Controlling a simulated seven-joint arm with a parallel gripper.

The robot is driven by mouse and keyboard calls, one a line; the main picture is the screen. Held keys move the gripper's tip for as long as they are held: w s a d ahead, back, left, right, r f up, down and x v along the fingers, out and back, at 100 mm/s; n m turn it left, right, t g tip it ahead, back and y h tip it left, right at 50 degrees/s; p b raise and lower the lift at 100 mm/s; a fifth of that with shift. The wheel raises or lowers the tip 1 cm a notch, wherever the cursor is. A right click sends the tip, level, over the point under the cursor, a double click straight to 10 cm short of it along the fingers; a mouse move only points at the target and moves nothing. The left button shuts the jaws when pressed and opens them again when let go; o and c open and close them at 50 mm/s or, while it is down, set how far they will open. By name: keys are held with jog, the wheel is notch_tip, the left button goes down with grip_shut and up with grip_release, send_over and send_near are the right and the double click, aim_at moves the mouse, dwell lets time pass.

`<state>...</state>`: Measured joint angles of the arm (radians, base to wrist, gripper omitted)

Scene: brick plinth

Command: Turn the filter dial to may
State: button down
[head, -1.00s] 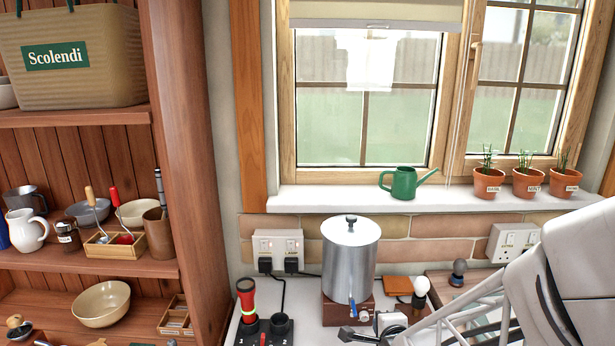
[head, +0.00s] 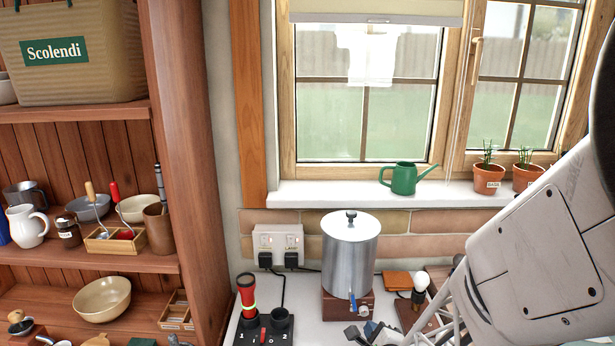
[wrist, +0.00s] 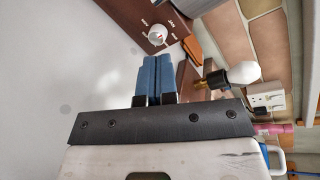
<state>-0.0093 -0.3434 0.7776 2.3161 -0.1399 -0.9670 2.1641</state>
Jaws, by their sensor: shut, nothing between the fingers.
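In the head view I cannot make out the dial. My gripper (wrist: 157,60) is shut and empty. Its blue fingers lie side by side, with their tips just short of the dial in the wrist view; I see no clear contact.
A white bulb (head: 421,281) stands right of the filter; it also shows in the wrist view (wrist: 243,72). A red torch (head: 247,292) stands in a dark base to the left. Wall sockets (head: 278,245) are behind. A green watering can (head: 404,179) is on the sill.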

aim_at(373, 304)
jog(key=shift+w, duration=0.15)
jog(key=shift+w, duration=3.35)
jog(key=shift+f, duration=0.15)
jog(key=shift+d+f, duration=0.1)
jog(key=shift+d, duration=0.35)
jog(key=shift+d+f, duration=0.4)
jog(key=shift+d+r, duration=0.3)
jog(key=shift+s, duration=0.1)
